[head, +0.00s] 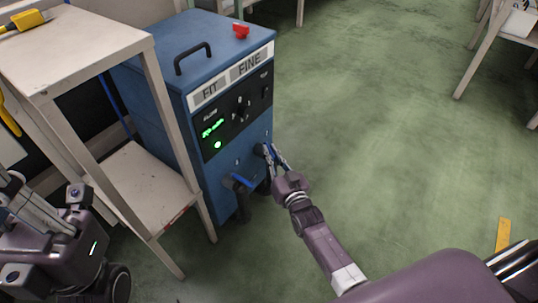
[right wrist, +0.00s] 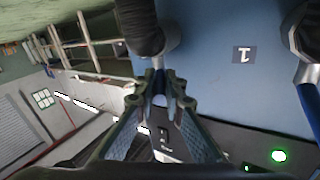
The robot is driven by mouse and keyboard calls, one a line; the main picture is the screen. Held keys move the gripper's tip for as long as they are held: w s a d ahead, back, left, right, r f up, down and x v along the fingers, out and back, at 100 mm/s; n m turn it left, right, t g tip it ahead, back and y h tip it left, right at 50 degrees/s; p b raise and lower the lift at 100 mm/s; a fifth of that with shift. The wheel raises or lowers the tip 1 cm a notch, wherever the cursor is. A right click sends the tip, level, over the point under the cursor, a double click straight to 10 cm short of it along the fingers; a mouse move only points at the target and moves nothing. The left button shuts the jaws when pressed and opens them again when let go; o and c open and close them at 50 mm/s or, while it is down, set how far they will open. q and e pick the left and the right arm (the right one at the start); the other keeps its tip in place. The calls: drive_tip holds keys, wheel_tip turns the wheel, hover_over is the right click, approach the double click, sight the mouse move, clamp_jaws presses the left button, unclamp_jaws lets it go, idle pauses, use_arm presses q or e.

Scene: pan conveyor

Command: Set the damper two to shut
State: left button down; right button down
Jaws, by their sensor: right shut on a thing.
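A blue machine (head: 165,85) stands left of centre in the head view, with a dark control panel. Two dark pipe stubs with blue levers are low on its front. My right gripper (head: 274,154) is at the right-hand one, its fingers shut on that blue lever; in the right wrist view the blue lever (right wrist: 159,84) shows between the fingertips. The other blue lever (head: 240,181) is free, left of the gripper, and shows at the right edge of the right wrist view (right wrist: 310,108). Parts of my left arm are at the lower left; its fingers are unclear.
A number label (right wrist: 243,54) lies on the blue front between the stubs. A pale table (head: 75,50) with a lower shelf (head: 140,185) stands close left of the machine. A red object (head: 241,31) sits on the machine top.

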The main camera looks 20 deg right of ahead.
drive_tip(key=shift+a+m+h, duration=0.2)
drive_tip(key=shift+m+h, duration=0.4)
drive_tip(key=shift+h, duration=0.3)
drive_tip(key=c, duration=2)
unclamp_jaws()
drive_tip(key=s, duration=1.2)
drive_tip(key=shift+a, duration=0.4)
drive_tip(key=shift+c, duration=0.4)
